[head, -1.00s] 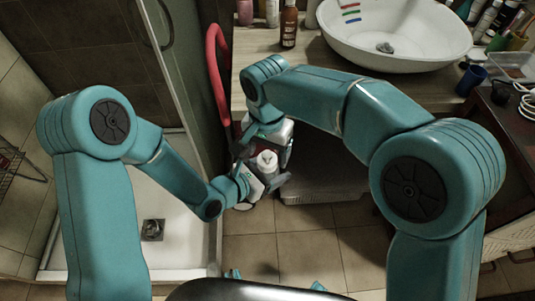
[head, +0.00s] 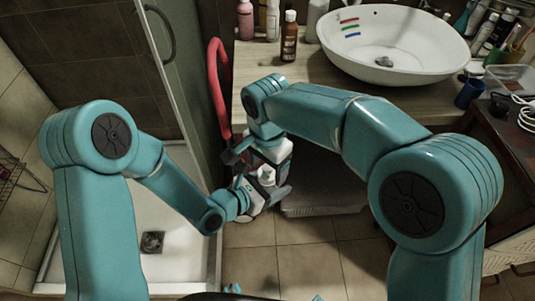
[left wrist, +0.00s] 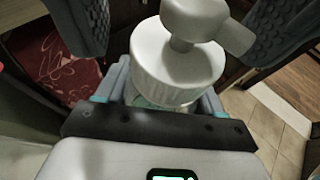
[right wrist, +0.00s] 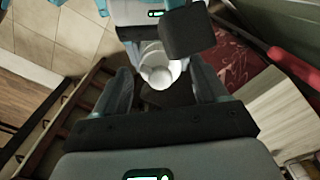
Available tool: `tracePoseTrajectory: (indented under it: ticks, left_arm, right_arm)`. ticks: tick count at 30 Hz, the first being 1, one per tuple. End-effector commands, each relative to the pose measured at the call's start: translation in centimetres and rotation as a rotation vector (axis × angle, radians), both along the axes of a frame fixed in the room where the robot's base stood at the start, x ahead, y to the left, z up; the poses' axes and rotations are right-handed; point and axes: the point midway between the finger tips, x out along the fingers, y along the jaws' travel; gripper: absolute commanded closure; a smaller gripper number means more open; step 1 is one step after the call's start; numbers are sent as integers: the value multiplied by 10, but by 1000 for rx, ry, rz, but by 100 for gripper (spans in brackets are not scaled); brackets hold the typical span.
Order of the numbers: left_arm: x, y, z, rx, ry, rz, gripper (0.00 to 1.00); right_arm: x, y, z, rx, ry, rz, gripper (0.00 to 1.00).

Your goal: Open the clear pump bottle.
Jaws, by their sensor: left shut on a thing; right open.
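The clear pump bottle shows mostly as its white pump top (left wrist: 180,60), a broad ribbed collar with a nozzle, in the left wrist view. In the head view, the small white pump (head: 267,176) is between my two grippers, partly hidden. My left gripper (left wrist: 165,95) is shut on the bottle below the collar; the body is mostly hidden. My right gripper (right wrist: 160,80) is open, its fingers spread on both sides of the white pump top (right wrist: 158,72) in the right wrist view. I cannot tell whether they touch it.
A counter with a white basin (head: 390,45) and a brown bottle (head: 289,36) stands behind. A red curved rail (head: 217,90) is left of it. Tiled floor (head: 300,262) is free nearby.

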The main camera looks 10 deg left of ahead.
Motion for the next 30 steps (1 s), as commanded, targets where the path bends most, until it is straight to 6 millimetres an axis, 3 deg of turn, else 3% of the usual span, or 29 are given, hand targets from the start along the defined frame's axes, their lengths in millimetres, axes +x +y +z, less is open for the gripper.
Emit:
tracePoseTrajectory:
  ticks: [4, 13, 18, 24, 30]
  left_arm:
    - [0, 0, 0, 0, 0, 0, 100]
    - [0, 0, 0, 0, 0, 0, 100]
    - [0, 0, 0, 0, 0, 0, 100]
    - [0, 0, 0, 0, 0, 0, 100]
    - [0, 0, 0, 0, 0, 1, 100]
  right_arm:
    - [0, 0, -13, 1, 1, 0, 28]
    - [0, 0, -15, 1, -1, 1, 28]
    - [0, 0, -15, 1, -1, 1, 83]
    - [0, 0, -15, 0, 0, 24, 86]
    - [0, 0, -15, 0, 0, 256, 86]
